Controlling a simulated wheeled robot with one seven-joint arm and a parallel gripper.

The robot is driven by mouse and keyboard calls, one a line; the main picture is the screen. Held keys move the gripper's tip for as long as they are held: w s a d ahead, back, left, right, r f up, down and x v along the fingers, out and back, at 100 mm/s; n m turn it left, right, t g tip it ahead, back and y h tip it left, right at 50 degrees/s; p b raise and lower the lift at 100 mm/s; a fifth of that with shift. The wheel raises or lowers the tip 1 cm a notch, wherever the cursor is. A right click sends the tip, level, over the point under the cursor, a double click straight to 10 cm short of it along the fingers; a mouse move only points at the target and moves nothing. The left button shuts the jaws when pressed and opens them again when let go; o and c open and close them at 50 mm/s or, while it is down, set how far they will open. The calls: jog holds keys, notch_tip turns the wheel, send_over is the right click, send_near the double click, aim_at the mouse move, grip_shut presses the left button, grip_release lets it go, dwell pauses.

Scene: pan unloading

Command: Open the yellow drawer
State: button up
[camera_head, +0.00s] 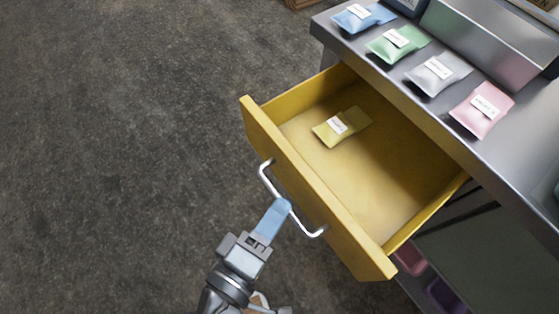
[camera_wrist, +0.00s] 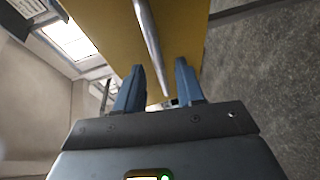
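The yellow drawer (camera_head: 318,187) is pulled well out of the metal-topped cabinet, its inside in plain view. Its silver bar handle (camera_head: 268,180) is on the front panel; in the wrist view the handle (camera_wrist: 148,35) runs between my fingers. My gripper (camera_head: 282,204) is at the middle of the handle, its blue fingers seen edge-on in the head view. In the wrist view my gripper (camera_wrist: 160,68) has its fingers apart, with a gap on each side of the bar. A yellow packet (camera_head: 343,126) with a white label lies in the drawer.
The metal counter (camera_head: 395,73) above carries blue (camera_head: 363,17), green (camera_head: 396,43), grey (camera_head: 438,72) and pink (camera_head: 482,108) packets and a metal box (camera_head: 490,38). Reddish and purple items show below the drawer. The floor at left is clear.

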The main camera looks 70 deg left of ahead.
jog(key=v, duration=0.6)
jog(key=shift+b, duration=0.45)
jog(key=shift+d, duration=0.15)
